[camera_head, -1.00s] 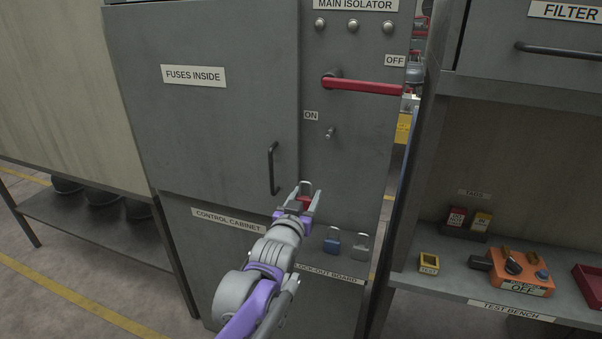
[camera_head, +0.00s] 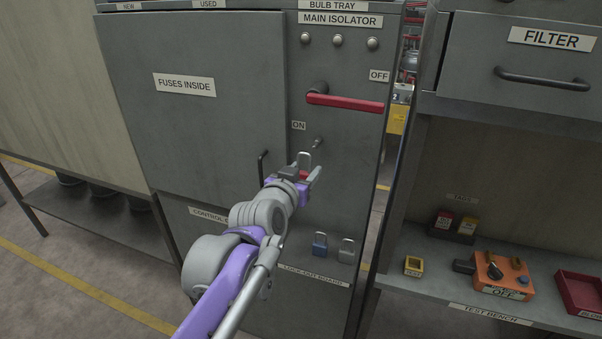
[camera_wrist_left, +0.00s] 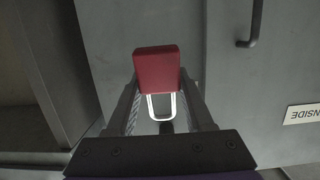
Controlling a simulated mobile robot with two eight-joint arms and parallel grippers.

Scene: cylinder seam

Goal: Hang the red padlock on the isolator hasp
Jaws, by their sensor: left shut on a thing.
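The red padlock (camera_head: 304,175) is between the fingers of my left gripper (camera_head: 306,171), its silver shackle pointing up in the head view. The wrist view shows its red body (camera_wrist_left: 157,68) and pale shackle, with a finger on each side. My left gripper is shut on it. A small metal stud (camera_head: 318,142), which looks like the isolator hasp, sticks out of the cabinet front just above and right of the shackle. In the picture the shackle and stud are apart; the depth between them is hard to tell. My right gripper is not in view.
The red isolator handle (camera_head: 345,103) lies level above the stud, near the OFF label. A black door handle (camera_head: 262,168) is close left of the gripper.

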